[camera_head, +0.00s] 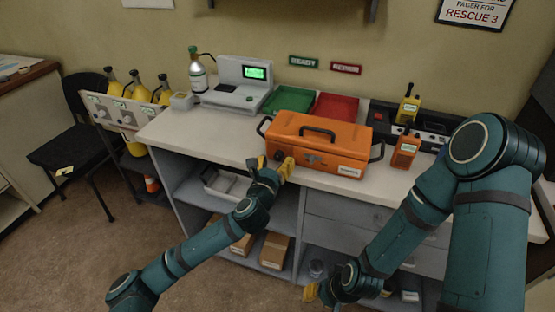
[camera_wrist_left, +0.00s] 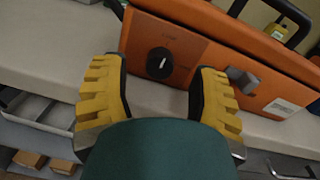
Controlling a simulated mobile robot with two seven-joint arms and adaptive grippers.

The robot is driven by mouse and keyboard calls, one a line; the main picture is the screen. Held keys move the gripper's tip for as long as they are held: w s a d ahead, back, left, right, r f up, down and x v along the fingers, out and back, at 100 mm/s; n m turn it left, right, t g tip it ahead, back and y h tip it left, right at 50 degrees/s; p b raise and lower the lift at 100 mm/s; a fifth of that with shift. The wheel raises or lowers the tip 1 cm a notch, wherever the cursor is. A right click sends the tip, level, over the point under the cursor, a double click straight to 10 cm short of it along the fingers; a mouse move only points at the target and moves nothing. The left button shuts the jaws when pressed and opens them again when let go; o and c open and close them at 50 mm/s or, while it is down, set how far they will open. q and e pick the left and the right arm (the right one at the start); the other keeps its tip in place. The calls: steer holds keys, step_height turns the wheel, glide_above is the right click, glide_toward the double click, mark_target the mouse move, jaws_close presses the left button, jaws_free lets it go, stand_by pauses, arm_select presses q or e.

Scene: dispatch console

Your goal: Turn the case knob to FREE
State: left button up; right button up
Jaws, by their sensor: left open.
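The orange case (camera_head: 318,143) sits on the white counter, with a black handle on top. Its black round knob (camera_wrist_left: 159,62) is on the case's front face in the left wrist view, with a small pale pointer mark. Faint labels lie above and to the right of the knob; they are too small to read. My left gripper (camera_head: 274,166) is at the case's front left. In the left wrist view its yellow fingers (camera_wrist_left: 160,78) are open on either side of the knob, with visible gaps. My right gripper (camera_head: 318,292) hangs low before the counter, its jaw gap unclear.
A grey latch (camera_wrist_left: 242,79) projects from the case right of the knob. Green (camera_head: 288,99) and red (camera_head: 336,107) trays lie behind the case. A radio (camera_head: 405,150) stands to its right. The counter's front edge (camera_wrist_left: 50,82) runs under my left gripper.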

arm_select(q)
steer(key=shift+x, duration=0.95)
jaws_close()
steer(key=shift+r+m, duration=0.1)
steer(key=shift+m, duration=0.9)
steer(key=m+p, duration=0.1)
steer(key=m, duration=0.2)
steer(key=shift+m, duration=0.4)
